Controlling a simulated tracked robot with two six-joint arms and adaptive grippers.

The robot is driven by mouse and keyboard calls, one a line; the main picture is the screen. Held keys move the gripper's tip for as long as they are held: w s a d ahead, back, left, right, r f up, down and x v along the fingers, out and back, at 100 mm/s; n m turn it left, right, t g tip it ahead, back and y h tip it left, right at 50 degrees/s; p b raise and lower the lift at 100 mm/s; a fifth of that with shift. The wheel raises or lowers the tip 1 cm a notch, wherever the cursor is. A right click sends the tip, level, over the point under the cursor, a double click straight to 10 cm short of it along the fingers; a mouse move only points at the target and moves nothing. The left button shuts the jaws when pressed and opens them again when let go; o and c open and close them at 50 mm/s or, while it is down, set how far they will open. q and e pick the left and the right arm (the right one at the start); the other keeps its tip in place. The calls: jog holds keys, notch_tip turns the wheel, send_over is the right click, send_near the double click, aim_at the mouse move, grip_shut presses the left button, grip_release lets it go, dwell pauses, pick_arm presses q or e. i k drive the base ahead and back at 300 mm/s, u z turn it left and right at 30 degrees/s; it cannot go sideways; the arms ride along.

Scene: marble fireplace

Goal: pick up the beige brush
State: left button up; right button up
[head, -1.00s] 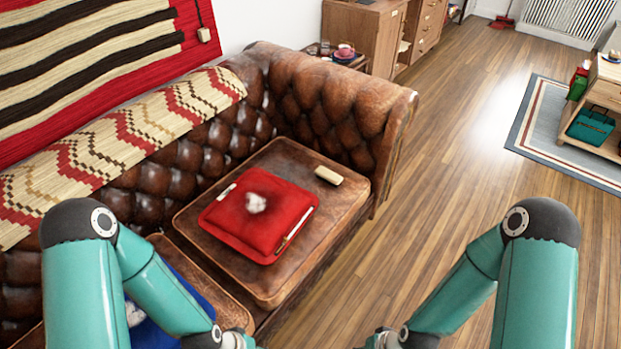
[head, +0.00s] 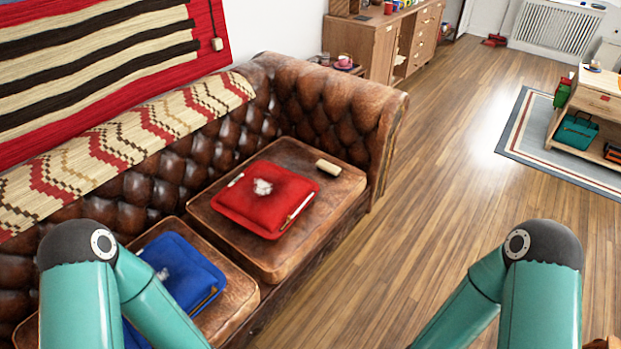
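A small beige brush (head: 328,167) lies on the brown leather seat cushion (head: 347,188) of the sofa, near the armrest. It is just behind and to the right of a red cushion (head: 266,199), apart from it. My two teal arms come in at the lower left and lower right of the head view. Both grippers are below the bottom edge of the view, so their state is hidden. Nothing of mine touches the brush.
A blue cushion (head: 181,273) lies on the nearer sofa seat, partly behind my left arm. The sofa's tufted armrest (head: 335,105) rises beyond the brush. Open wooden floor (head: 440,190) lies to the right. A low wooden shelf unit (head: 600,95) stands on a rug at the far right.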

aim_at(332, 171)
jog(key=u, duration=0.2)
jog(key=k, duration=0.1)
jog(key=z, duration=0.55)
jog(key=i, duration=0.8)
jog(key=u, duration=3.05)
jog(key=i, duration=0.1)
jog(key=z, duration=3.05)
